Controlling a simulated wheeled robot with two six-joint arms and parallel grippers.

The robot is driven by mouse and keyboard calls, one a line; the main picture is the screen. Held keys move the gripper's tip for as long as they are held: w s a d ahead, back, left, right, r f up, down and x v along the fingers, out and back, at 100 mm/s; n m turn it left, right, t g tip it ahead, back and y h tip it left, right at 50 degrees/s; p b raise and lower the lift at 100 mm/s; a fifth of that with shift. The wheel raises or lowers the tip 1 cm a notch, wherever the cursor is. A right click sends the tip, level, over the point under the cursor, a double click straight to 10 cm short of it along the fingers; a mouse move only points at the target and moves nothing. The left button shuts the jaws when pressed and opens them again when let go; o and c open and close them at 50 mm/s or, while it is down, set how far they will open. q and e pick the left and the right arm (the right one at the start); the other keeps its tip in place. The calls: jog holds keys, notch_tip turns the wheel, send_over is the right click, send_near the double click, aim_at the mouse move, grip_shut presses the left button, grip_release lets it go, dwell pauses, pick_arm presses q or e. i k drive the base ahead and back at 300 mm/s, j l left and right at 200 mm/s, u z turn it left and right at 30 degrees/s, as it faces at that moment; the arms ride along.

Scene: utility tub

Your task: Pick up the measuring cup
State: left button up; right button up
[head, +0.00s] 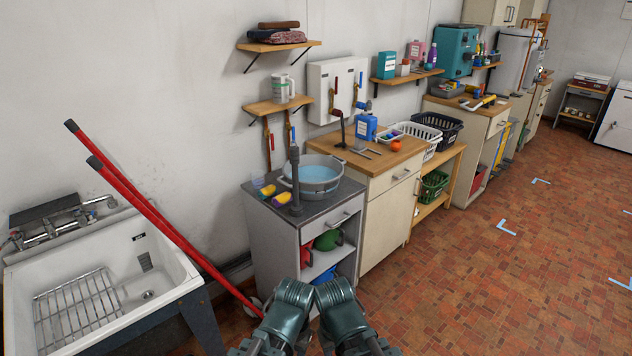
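A pale, cup-like container with green on it (282,88) stands upright on a small wooden wall shelf (272,107). It looks like the measuring cup, but it is too small to make out a scale. It is well above and beyond my arms. Parts of my two arms show close together at the bottom middle. No gripper fingers show, and nothing held can be seen.
A white utility tub (172,262) with a wire rack (76,305) stands at left, with red handles leaning across it. A grey cabinet (278,252) holds a water-filled basin (313,186). Wooden-topped cabinets (372,160) continue along the wall.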

aim_at(258, 180)
jog(key=i+l+z, duration=0.2)
jog(key=i+z, duration=0.15)
jog(key=i, duration=0.3)
jog(key=i+z, duration=0.35)
jog(key=i, duration=0.3)
jog(key=i+j, duration=0.2)
jog(key=j, duration=0.15)
jog(key=i+j, duration=0.25)
jog(key=j, duration=0.15)
jog(key=i+j, duration=0.2)
jog(key=j, duration=0.15)
